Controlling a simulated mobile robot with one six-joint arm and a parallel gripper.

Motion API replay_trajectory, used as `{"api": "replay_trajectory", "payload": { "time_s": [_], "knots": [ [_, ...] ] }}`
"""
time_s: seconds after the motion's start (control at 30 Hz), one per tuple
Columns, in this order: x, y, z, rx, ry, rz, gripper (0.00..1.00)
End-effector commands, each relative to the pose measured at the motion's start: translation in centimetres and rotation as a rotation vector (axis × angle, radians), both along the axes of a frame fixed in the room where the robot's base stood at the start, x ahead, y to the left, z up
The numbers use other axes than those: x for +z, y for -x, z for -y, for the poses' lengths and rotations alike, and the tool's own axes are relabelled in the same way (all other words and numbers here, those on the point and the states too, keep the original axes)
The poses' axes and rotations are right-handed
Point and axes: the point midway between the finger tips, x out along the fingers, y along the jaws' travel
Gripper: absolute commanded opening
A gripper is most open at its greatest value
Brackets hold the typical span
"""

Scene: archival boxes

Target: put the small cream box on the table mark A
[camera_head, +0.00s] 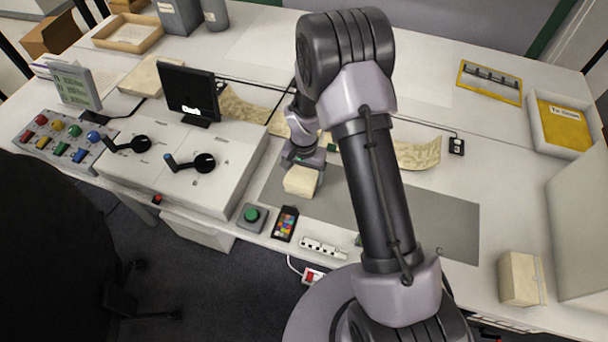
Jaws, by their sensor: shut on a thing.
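My gripper (304,160) is shut on the small cream box (300,181) at the left part of the grey mat (400,207). The box's top and front faces show below the gripper; its far side is hidden by the gripper. I cannot tell whether the box touches the mat or hangs just above it. I cannot make out the mark A; a small letter C (439,251) shows near the mat's right end. My arm hides the middle of the mat.
A second cream box (519,279) stands at the table's right front. A green button (252,215), a colour card (285,223) and a power strip (323,248) lie along the front edge. A control console (185,170) stands left. The mat's right part is clear.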

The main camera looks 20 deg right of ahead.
Motion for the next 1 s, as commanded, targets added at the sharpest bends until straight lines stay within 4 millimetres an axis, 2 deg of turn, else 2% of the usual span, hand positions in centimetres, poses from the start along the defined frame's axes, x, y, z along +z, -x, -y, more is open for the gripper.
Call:
{"api": "replay_trajectory", "payload": {
  "time_s": [0.03, 0.07, 0.13, 0.33, 0.43, 0.7, 0.8, 0.97, 1.0],
  "knots": [
    [-0.3, 0.0, 0.0, 0.0, 0.0, 0.0, 0.25],
    [-0.2, 0.0, 0.0, 0.0, 0.0, 0.0, 0.87],
    [-0.2, 0.0, 0.0, 0.0, 0.0, 0.0, 1.0],
    [-0.1, 0.0, 0.0, 0.0, 0.0, 0.0, 1.0],
    [0.8, 0.0, 0.0, 0.0, 0.001, 0.001, 1.0],
    [8.3, 0.0, 0.0, -0.001, 0.0, 0.002, 1.0],
    [10.5, 0.0, 0.0, 0.0, 0.0, 0.001, 1.0],
    [12.6, 0.0, 0.0, 0.0, -0.002, 0.005, 1.0],
    [13.8, 0.1, -0.1, 0.002, -0.004, 0.017, 1.0]
  ]
}}
